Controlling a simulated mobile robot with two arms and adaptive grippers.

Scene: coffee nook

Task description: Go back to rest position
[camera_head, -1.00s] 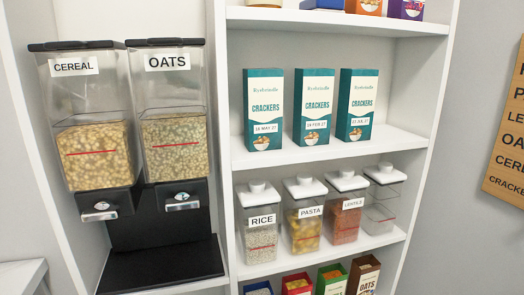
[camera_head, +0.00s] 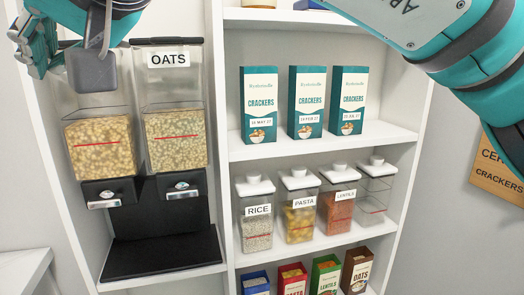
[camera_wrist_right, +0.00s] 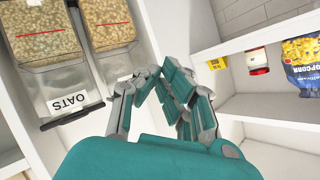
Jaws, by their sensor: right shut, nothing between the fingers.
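My right gripper (camera_head: 38,62) shows at the top left of the head view, in front of the upper part of the cereal dispenser (camera_head: 101,148), and hides its label. In the right wrist view its fingers (camera_wrist_right: 158,76) are drawn together with nothing between them. The oats dispenser (camera_head: 173,125) stands to the right of the gripper in the head view, and its label shows rotated in the wrist view (camera_wrist_right: 70,101). A teal and white link of my arm crosses the top right of the head view. My left gripper is not in view.
A white shelf unit holds cracker boxes (camera_head: 306,105), lidded containers such as the rice container (camera_head: 257,232), and small boxes (camera_head: 292,279) below. A wooden sign (camera_head: 493,172) hangs at right. In the wrist view, a popcorn bag (camera_wrist_right: 302,60) and a jar (camera_wrist_right: 257,62) stand on another shelf.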

